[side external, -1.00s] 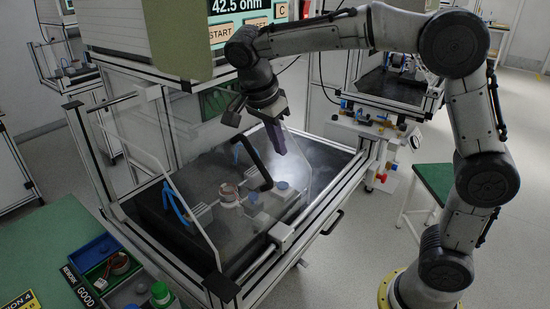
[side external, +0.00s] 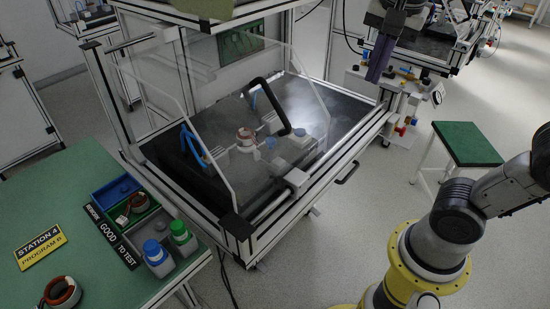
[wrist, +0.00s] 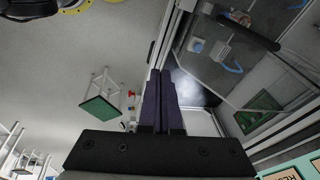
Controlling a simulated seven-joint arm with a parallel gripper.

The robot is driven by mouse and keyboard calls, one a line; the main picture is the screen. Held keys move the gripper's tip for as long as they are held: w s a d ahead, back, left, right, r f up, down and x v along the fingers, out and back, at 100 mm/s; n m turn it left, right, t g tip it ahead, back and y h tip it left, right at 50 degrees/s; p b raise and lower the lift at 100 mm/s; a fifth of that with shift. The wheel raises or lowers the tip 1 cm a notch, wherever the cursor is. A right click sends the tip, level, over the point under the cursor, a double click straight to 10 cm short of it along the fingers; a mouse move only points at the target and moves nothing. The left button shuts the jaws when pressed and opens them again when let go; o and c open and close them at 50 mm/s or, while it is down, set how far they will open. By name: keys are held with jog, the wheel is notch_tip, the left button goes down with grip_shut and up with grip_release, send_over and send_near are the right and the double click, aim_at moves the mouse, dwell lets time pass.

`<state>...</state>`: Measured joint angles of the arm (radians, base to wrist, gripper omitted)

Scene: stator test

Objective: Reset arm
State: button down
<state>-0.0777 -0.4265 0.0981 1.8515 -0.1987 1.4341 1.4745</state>
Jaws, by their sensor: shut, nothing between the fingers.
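My gripper (side external: 375,76) hangs at the top of the side view, outside the test station, to the right of its open-looking clear guard. Its purple fingers point down and are together with nothing between them. In the wrist view my gripper (wrist: 161,74) also shows its two fingers closed and empty. My forearm is partly cut off by the side view's edges. A copper-wound stator (side external: 246,136) sits on the fixture inside the test station (side external: 345,153), beside a black bent handle (side external: 269,104).
A green bench (side external: 60,225) at left holds a loose stator (side external: 62,292), a bin (side external: 115,192) with another stator, and blue (side external: 153,251) and green-capped (side external: 179,232) bottles. A green stool (side external: 466,144) stands right. Open floor lies between station and my base.

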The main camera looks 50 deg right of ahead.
jog(key=s+a+f+n+t+y, duration=0.2)
jog(key=s+f+n, duration=0.4)
jog(key=f+n, duration=0.5)
jog(key=shift+a+n+t, duration=0.3)
jog(key=shift+n+t, duration=0.3)
jog(key=shift+n, duration=1.9)
